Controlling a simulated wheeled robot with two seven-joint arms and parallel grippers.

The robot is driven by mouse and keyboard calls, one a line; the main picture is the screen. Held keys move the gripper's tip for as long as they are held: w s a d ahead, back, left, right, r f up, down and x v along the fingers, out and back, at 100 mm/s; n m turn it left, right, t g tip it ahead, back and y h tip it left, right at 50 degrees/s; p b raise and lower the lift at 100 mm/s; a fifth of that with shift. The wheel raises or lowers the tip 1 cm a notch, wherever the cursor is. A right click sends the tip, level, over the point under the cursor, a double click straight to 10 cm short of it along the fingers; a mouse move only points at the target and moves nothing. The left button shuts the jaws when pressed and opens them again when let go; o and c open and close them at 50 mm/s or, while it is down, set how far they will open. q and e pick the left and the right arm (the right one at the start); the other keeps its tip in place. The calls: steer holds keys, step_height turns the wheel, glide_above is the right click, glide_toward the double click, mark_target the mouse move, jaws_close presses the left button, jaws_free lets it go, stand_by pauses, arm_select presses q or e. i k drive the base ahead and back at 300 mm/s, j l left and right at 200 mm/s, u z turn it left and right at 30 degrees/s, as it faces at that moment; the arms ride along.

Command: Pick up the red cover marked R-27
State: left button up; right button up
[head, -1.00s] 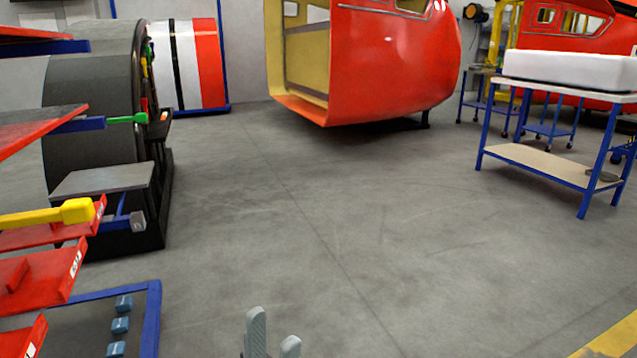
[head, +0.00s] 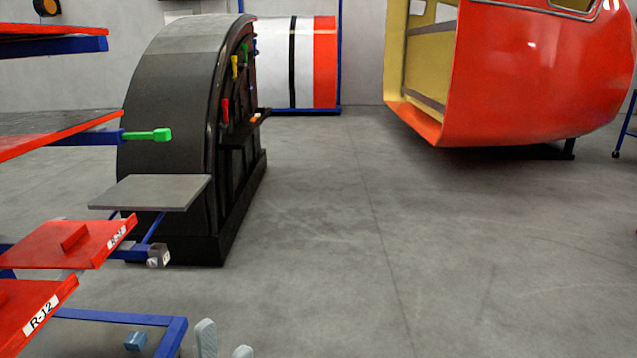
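Red covers lie on a blue rack at the left edge. The lower red cover (head: 28,318) has a white label that reads R-12. Above it is another red cover (head: 72,243) with a small ridge on top; its label is too small and slanted to read surely, so I cannot confirm R-27. My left gripper (head: 224,349) shows only its two grey fingertips at the bottom edge. They are apart with nothing visible between them, on the floor side of the rack and clear of the covers. My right gripper is out of view.
A green-ended blue rack arm (head: 148,135) and a grey plate (head: 150,192) stick out above the covers. A black curved tool stand (head: 170,110) is behind. A blue frame (head: 175,335) is low at the left. A red nosecone (head: 540,75) stands at right. The middle floor is clear.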

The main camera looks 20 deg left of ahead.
mark_target(61, 245)
steer(key=i+u, duration=0.4)
steer(key=i, duration=0.15)
steer(key=i+l+u, duration=0.1)
steer(key=i+u, duration=0.3)
steer(key=i, duration=0.15)
steer(key=i+l+u, duration=0.4)
steer(key=i, duration=0.15)
steer(key=i+l+u, duration=0.1)
steer(key=i+u, duration=0.35)
steer(key=i+l+u, duration=0.15)
steer(key=u, duration=0.35)
steer(key=i+l+u, duration=0.3)
steer(key=u, duration=0.15)
steer(key=i+l+u, duration=0.2)
steer(key=l+u, duration=0.25)
steer(key=i+l+u, duration=0.45)
steer(key=i+l, duration=0.15)
